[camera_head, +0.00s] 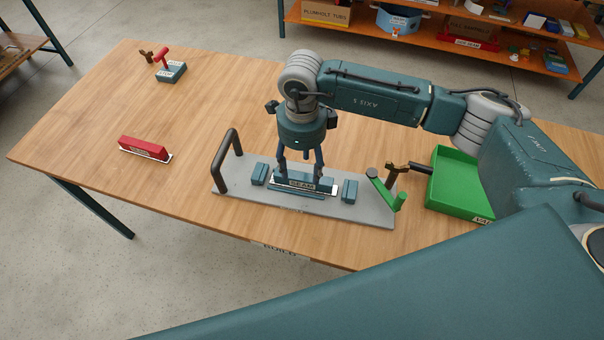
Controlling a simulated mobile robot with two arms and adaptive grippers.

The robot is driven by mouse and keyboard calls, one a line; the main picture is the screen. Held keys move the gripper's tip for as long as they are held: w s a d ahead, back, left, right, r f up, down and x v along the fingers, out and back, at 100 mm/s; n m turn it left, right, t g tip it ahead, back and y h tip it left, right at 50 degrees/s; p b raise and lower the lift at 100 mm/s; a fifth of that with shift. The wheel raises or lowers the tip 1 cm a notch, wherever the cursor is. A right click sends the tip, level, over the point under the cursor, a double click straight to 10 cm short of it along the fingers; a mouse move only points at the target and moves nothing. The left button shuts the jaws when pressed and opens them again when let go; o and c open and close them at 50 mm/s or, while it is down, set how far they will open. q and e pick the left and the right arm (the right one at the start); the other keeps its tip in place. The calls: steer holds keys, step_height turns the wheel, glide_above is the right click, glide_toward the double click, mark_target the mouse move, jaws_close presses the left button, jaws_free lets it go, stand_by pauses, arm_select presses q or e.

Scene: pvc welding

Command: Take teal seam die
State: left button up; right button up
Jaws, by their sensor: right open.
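The teal seam die (325,185) is a long block with a dark label reading SEAM. It lies in the middle of a grey fixture plate (230,187) on the wooden table. My right gripper (301,172) points straight down over the die, its fingers apart. The fingertips are at or just above the die's top, and I cannot tell whether they touch it. My left gripper is out of view.
Small teal blocks (259,174) flank the die, and a black handle (226,160) rises at the plate's left end. A green lever (385,190) and green tray (455,180) are right.

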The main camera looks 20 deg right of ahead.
mark_target(302, 178)
steer(key=shift+s+f, duration=0.2)
steer(key=shift+f, duration=0.65)
steer(key=shift+w+f+p, duration=0.1)
steer(key=shift+f+p, duration=0.2)
steer(key=f, duration=0.1)
steer(key=f+p, duration=0.1)
steer(key=f, duration=0.1)
steer(key=f+p, duration=0.1)
steer(key=shift+w+d+f, duration=0.2)
steer(key=shift+w+f, duration=0.05)
steer(key=shift+f, duration=0.25)
steer(key=shift+w+f, duration=0.1)
steer(key=shift+c, duration=0.8)
steer(key=c, duration=1.2)
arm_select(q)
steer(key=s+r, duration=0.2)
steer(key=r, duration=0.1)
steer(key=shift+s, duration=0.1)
arm_select(e)
jaws_close()
